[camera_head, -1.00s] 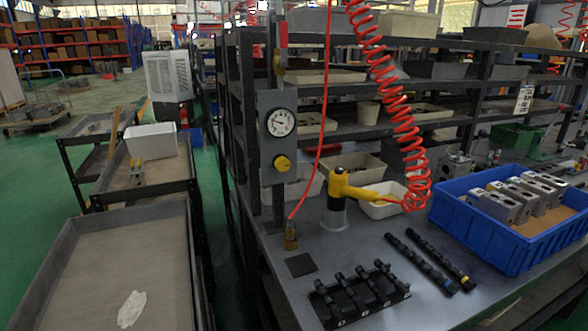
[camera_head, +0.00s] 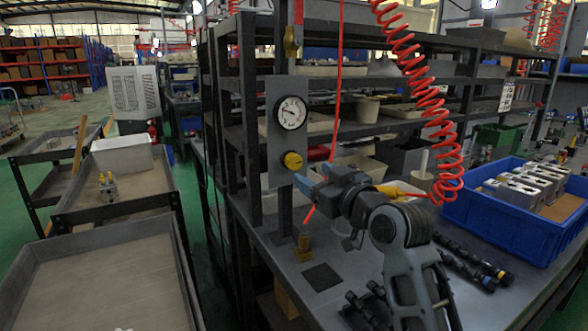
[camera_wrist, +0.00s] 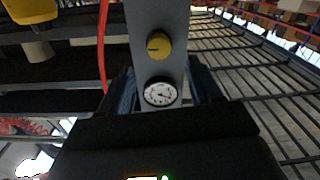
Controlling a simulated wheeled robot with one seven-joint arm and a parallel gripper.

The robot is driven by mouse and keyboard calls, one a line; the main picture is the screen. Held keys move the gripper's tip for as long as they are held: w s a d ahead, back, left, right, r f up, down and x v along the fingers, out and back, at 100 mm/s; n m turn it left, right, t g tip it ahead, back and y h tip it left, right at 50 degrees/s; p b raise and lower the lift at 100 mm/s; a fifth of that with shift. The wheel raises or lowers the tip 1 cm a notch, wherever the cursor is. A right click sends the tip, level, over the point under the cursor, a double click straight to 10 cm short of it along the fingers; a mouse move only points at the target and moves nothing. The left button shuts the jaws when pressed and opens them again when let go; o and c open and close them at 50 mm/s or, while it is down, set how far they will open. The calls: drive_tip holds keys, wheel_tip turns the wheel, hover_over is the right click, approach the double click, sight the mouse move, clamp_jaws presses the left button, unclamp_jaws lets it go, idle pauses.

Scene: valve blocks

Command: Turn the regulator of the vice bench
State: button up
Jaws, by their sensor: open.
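The regulator is a round yellow knob (camera_head: 293,161) low on a grey upright panel (camera_head: 276,140), below a white dial gauge (camera_head: 291,113). In the wrist view the knob (camera_wrist: 159,46) shows in the upper middle, with the gauge (camera_wrist: 160,94) beneath it. My gripper (camera_head: 312,179) is open and empty, a little right of and below the knob in the head view, pointing toward the panel. In the wrist view its fingers (camera_wrist: 163,82) stand at either side of the panel's lower part, with the knob above and between them. No contact with the knob shows.
A red hose (camera_head: 337,85) hangs just right of the panel, and a coiled red hose (camera_head: 428,95) hangs farther right. A blue crate (camera_head: 480,215) with metal blocks stands on the bench. A brass fitting (camera_head: 303,248) and dark pad (camera_head: 321,277) lie below my gripper.

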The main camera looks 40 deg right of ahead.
sight(296, 162)
drive_tip(key=shift+x, duration=3.95)
drive_tip(key=shift+d+r, duration=0.1)
drive_tip(key=shift+d, duration=0.05)
drive_tip(key=shift+c, duration=0.5)
drive_tip(key=c, duration=0.9)
drive_tip(key=shift+c, duration=0.2)
drive_tip(key=shift+p, duration=0.4)
drive_tip(key=m+p, duration=0.2)
drive_tip(key=m, duration=0.1)
drive_tip(key=shift+r+m, duration=0.15)
drive_tip(key=shift+m, duration=0.25)
drive_tip(key=m+p, duration=0.2)
drive_tip(key=m, duration=0.2)
drive_tip(key=shift+m+p, duration=0.4)
